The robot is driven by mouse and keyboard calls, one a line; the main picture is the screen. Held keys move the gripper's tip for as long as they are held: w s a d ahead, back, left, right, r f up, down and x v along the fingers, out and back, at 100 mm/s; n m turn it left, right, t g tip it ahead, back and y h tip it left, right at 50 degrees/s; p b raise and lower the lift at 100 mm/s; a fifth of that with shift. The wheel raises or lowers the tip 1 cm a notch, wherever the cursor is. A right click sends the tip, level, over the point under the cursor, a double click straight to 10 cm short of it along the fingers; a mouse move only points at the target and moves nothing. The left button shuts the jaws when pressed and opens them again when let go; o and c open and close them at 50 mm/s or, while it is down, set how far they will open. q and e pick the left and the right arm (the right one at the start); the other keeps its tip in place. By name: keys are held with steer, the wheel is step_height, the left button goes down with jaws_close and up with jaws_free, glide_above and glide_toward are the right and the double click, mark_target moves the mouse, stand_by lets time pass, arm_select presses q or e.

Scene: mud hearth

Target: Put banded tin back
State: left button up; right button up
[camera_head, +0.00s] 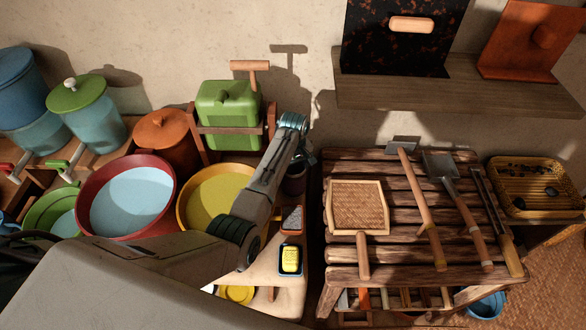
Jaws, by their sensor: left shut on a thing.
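My left arm reaches in from the lower left, across the yellow basin's right side. Its gripper (309,157) points down at the far end of the low wooden stand (265,262), left of the slatted table. It is shut on a dark cylindrical tin (296,182), which I take to be the banded tin. The arm hides much of the tin and the fingers, and its bands are not clear. I cannot tell whether the tin's base touches the stand. My right gripper is not in view.
A small tray with a yellow block (290,259) and a grey-filled tray (291,219) sit nearby on the stand. The slatted table (420,276) holds a woven scoop (358,206) and several long-handled tools. A yellow basin (208,200) and red basin (125,195) stand left.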

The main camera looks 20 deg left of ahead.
arm_select(q)
steer(key=shift+d+f, duration=0.1)
steer(key=o, duration=1.1)
steer(key=shift+f, duration=0.15)
steer(key=shift+w, duration=0.1)
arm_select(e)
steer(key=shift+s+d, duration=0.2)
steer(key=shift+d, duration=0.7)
arm_select(q)
steer(key=shift+r, duration=0.5)
steer(key=shift+r+b, duration=1.75)
steer(key=shift+r, duration=4)
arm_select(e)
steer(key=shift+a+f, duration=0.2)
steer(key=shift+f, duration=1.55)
